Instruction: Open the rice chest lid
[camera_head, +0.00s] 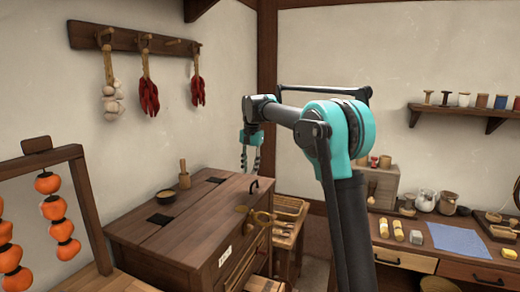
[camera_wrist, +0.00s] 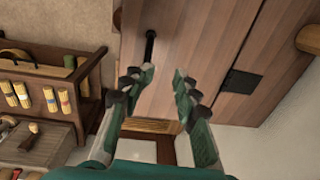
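The rice chest (camera_head: 135,262) is a brown wooden box at the lower middle of the head view. Its lid (camera_head: 195,222) lies flat and closed, with dark hinge plates along the back. A black handle (camera_head: 254,186) is at the lid's front edge; in the wrist view the handle (camera_wrist: 150,48) shows as a dark bar on the lid (camera_wrist: 195,40). My gripper (camera_head: 250,158) is above the chest near the handle, apart from it. In the wrist view my gripper (camera_wrist: 163,84) has its teal fingers spread and empty, with the handle beyond the left fingertip.
A small bowl (camera_head: 166,197) and a wooden pestle-like item (camera_head: 184,175) stand on the chest's back strip. A wooden rack (camera_head: 288,210) stands beside the chest. A bench with a blue cloth (camera_head: 458,240) is at right. Hung garlic (camera_head: 112,97) and peppers are above.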

